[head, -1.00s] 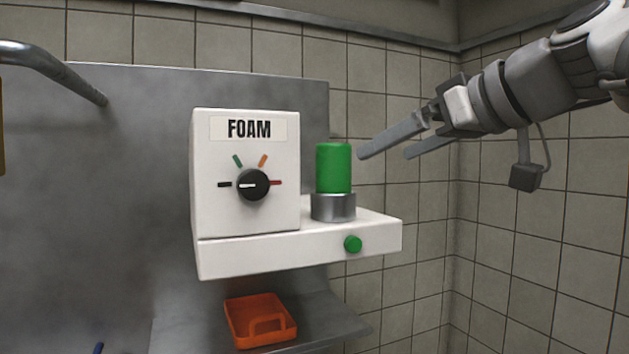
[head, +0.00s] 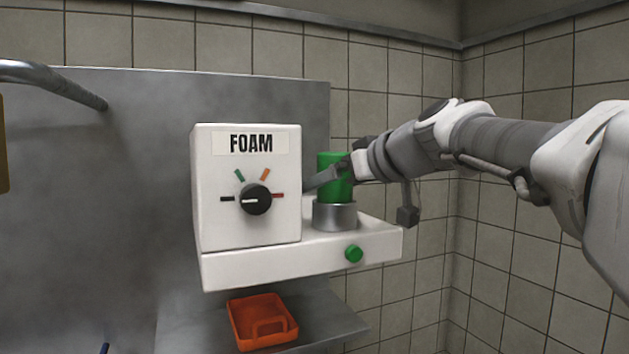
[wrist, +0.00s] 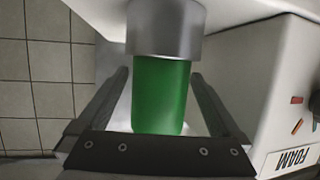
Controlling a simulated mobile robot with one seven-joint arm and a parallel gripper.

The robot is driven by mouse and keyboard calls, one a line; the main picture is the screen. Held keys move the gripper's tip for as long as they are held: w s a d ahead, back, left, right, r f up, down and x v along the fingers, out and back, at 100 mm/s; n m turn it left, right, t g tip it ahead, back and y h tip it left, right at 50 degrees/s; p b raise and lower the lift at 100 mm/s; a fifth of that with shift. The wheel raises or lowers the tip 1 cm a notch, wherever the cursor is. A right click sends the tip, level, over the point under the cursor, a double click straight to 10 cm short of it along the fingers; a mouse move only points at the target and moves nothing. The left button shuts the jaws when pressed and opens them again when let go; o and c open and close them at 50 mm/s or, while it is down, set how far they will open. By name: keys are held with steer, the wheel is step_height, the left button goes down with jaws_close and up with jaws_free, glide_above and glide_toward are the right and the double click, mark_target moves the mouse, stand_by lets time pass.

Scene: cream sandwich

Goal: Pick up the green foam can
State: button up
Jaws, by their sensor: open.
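The green foam can (head: 327,188) stands upright in a grey metal holder (head: 335,215) on the ledge of the white FOAM machine (head: 222,222). My gripper (head: 325,178) is open, with its fingers reaching past the can and partly covering its upper part in the head view. In the wrist view the can (wrist: 160,95) lies between the two spread fingers of my gripper (wrist: 160,85). Gaps show between the can and both fingers there. The holder (wrist: 165,30) surrounds the can's base.
The machine's front has a black dial (head: 256,200) and a green button (head: 354,254). The machine's body stands close left of the can. An orange tray (head: 262,322) lies on a metal shelf (head: 325,318) below. A tiled wall (head: 420,80) is behind.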

steer(key=shift+x, duration=1.3)
steer(key=shift+r, duration=0.15)
jaws_close()
